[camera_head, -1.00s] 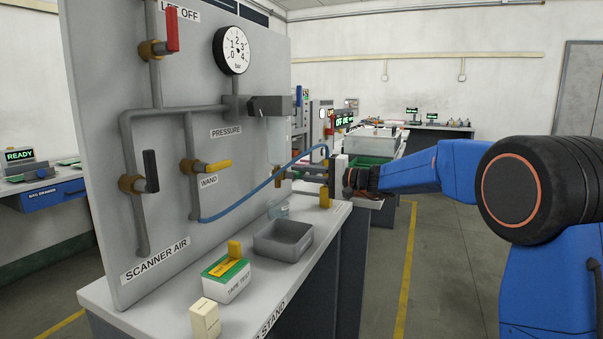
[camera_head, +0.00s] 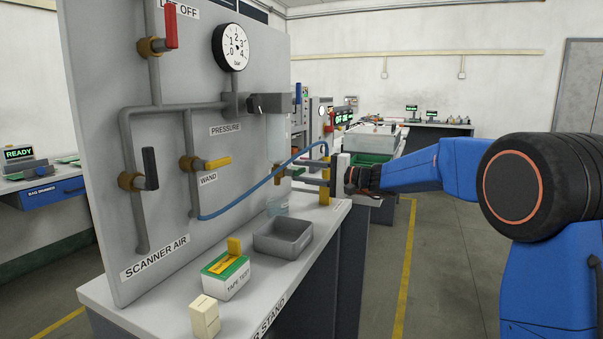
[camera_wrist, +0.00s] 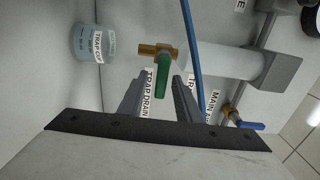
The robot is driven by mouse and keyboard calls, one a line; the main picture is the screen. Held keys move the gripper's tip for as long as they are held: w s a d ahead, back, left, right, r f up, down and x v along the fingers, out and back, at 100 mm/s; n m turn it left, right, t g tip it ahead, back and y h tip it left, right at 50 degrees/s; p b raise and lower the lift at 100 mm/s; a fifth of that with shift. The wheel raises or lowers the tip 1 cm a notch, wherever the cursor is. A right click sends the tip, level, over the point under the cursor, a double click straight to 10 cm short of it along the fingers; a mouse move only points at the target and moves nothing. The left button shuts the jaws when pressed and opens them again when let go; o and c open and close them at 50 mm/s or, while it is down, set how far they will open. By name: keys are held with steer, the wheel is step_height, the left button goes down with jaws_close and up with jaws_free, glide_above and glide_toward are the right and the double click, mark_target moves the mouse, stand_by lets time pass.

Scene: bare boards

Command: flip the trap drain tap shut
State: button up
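The trap drain tap has a brass body (camera_wrist: 152,50) and a green lever (camera_wrist: 162,76) in the wrist view. The lever points down the picture, across the line of the body. My gripper (camera_wrist: 160,88) is open, one grey finger on each side of the lever's line. I see no finger touching it, and cannot tell the depth between them. A "TRAP DRAIN" label shows between the fingers. In the head view my gripper (camera_head: 304,172) reaches left toward the panel's right side, by a brass fitting (camera_head: 279,176). The green lever is not clear there.
A clear trap cup (camera_wrist: 88,43) stands beside the tap. A blue hose (camera_head: 252,186) crosses near my gripper. A blue-handled tap (camera_wrist: 245,125) is at the lower right of the wrist view. A grey tray (camera_head: 284,238) and tape-test box (camera_head: 225,277) sit on the bench.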

steer(key=v, duration=1.6)
steer(key=shift+s+d, duration=0.15)
steer(key=shift+d, duration=0.25)
steer(key=s+d+f+n+g+h, duration=0.1)
steer(key=s+f+g+h, duration=0.3)
steer(key=s, duration=0.8)
steer(key=s+f+n+t+h, duration=0.1)
steer(key=s+f+h, duration=0.3)
steer(key=s, duration=0.8)
steer(key=s+d+f+n+h, duration=0.1)
steer(key=s+d+f+h, duration=0.3)
steer(key=s+d+f, duration=0.3)
steer(key=s+d+f+n+t+h, duration=0.1)
steer(key=s+d+f+h, duration=0.4)
steer(key=s, duration=1)
steer(key=d+f, duration=0.3)
steer(key=d, duration=0.2)
steer(key=shift+s+d+f+t, duration=0.25)
steer(key=shift+d+f+t, duration=0.05)
steer(key=shift+d, duration=0.1)
